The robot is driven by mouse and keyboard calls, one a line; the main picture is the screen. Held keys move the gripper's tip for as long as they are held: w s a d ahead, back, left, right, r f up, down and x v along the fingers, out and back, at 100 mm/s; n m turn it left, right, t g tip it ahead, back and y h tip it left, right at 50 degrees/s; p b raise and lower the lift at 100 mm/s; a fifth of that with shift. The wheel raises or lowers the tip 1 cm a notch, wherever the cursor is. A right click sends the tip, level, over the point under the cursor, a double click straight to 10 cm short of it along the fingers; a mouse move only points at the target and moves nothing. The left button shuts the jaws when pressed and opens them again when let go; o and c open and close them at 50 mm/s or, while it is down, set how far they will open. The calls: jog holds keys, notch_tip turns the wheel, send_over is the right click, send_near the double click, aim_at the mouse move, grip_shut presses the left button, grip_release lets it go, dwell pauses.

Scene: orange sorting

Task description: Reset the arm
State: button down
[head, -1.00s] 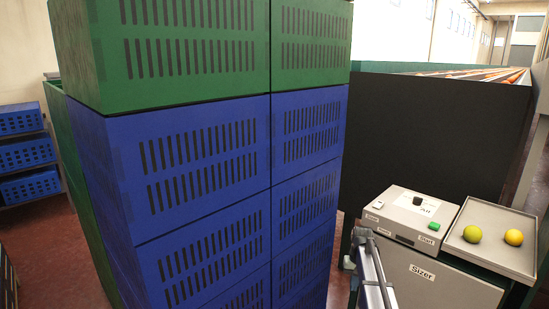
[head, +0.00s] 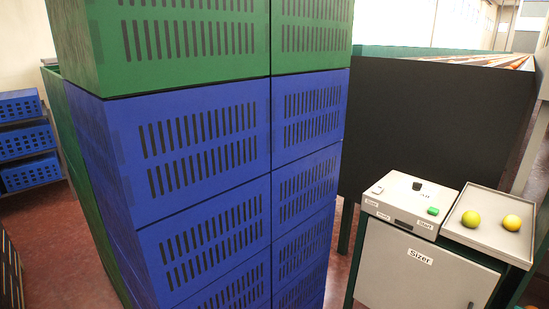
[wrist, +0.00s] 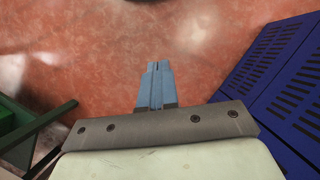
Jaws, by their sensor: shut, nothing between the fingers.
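My gripper (wrist: 155,72) shows in the wrist view with its two blue-grey fingers together, shut and empty. It points toward the reddish floor (wrist: 100,35), with nothing touching the fingertips. My gripper and arm do not show in the head view now.
A tall stack of blue crates (head: 205,150) topped by green crates (head: 190,45) fills the left and middle; a blue crate side (wrist: 285,75) also shows at the right of the wrist view. A Sizer cabinet (head: 415,275) with a control box and a tray (head: 480,237) holding two fruits stands right.

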jog(key=s+a+f+g, duration=0.1)
jog(key=s+f, duration=0.1)
jog(key=s, duration=0.9)
jog(key=s+a+f+g, duration=0.1)
jog(key=s+f, duration=0.1)
jog(key=s, duration=1)
jog(key=shift+a+f+n, duration=0.2)
jog(key=shift+a+n, duration=0.15)
jog(key=shift+n, duration=0.05)
